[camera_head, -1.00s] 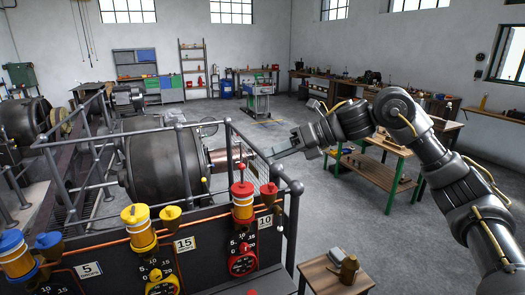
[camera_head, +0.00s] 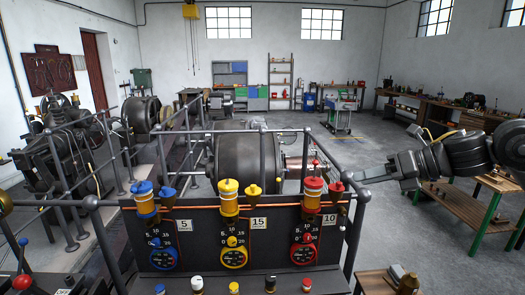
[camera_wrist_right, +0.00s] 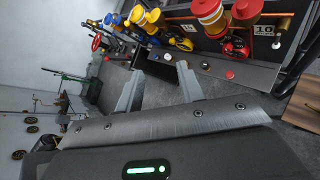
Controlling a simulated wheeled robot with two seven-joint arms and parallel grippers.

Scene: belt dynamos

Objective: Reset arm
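My right arm comes in from the right in the head view. Its gripper (camera_head: 366,177) points left in the air, beside the right end of the control panel (camera_head: 205,225). In the right wrist view, the two grey fingers of this gripper (camera_wrist_right: 158,88) stand apart with nothing between them, so it is open and empty. The panel with its blue, yellow and red oilers and dials shows beyond the fingers there. My left arm and gripper are not in view.
A grey railing (camera_head: 357,222) stands close to my right gripper. A large dark dynamo drum (camera_head: 245,155) lies behind the panel. A wooden table with green legs (camera_head: 468,208) stands under my right arm. The grey floor behind (camera_head: 385,145) is open.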

